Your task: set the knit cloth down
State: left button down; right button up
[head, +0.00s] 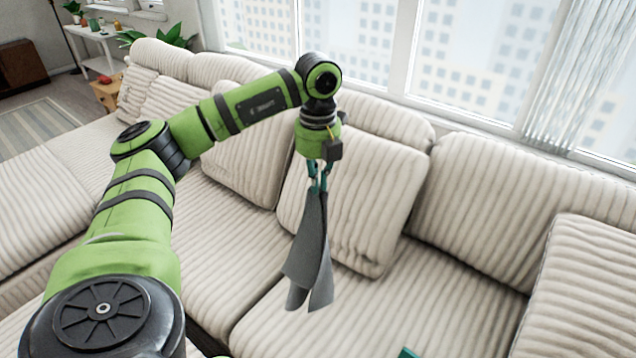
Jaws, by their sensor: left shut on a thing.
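The knit cloth (308,255) is grey and hangs down in folds from my left gripper (318,184). The gripper points down and is shut on the cloth's upper end. The cloth hangs in front of a cream back cushion and over the sofa (400,305); I cannot tell whether its lower end touches the seat.
The cream corduroy sofa fills most of the view, with loose back cushions (375,205) behind the cloth. The seat right of the cloth is clear. A white side table (95,40) with small items and a plant (160,36) stand far left. Windows line the back.

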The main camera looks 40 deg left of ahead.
pick_arm(q)
notch_tip(320, 180, down, 7)
jog(key=b, duration=0.4)
jog(key=shift+b, duration=0.3)
jog(key=shift+f, duration=0.1)
